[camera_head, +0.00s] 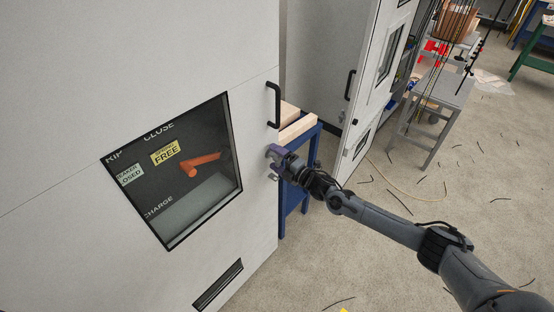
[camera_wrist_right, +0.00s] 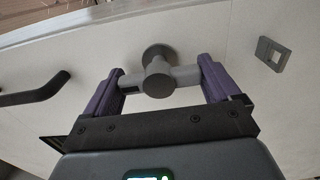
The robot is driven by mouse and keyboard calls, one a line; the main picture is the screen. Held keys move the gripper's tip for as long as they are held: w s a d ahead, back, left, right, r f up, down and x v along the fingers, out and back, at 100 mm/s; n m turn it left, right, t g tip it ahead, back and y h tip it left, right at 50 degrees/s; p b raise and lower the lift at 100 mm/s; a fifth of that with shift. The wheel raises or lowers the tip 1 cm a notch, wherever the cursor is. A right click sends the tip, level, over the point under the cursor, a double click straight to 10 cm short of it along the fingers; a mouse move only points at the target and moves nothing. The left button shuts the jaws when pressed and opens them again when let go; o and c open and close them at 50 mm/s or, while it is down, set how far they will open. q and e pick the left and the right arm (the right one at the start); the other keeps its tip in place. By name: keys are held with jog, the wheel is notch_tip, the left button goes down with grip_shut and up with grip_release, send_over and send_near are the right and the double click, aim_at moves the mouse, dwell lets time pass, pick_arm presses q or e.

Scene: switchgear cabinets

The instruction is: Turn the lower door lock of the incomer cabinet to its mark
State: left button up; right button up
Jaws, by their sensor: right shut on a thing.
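The door lock shows in the right wrist view as a grey round boss with a T-shaped handle (camera_wrist_right: 158,80) on the pale door. My right gripper (camera_wrist_right: 162,82) has its two purple fingers at the two ends of the handle's crossbar and is shut on it. In the head view my right gripper (camera_head: 274,153) is at the right edge of the incomer cabinet door (camera_head: 120,60), below the black door handle (camera_head: 273,105), and mostly hides the lock. I cannot make out the lock's mark. My left gripper is not in view.
The door has a dark window (camera_head: 205,205) with an orange lever and labels. A small grey plate with a square opening (camera_wrist_right: 274,54) sits beside the lock. A blue-legged bench (camera_head: 295,195) stands right behind. Another cabinet has an open door (camera_head: 365,90). The floor has scattered dark strips.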

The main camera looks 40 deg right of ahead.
dwell(0.3)
jog(key=o, duration=0.8)
jog(key=shift+s+d, duration=0.1)
jog(key=shift+s, duration=0.45)
jog(key=s, duration=0.3)
jog(key=s+d+p, duration=0.1)
jog(key=s, duration=0.2)
jog(key=s+p, duration=0.1)
jog(key=s, duration=0.2)
jog(key=shift+s+d, duration=0.3)
jog(key=shift+d, duration=0.05)
jog(key=shift+f, duration=0.1)
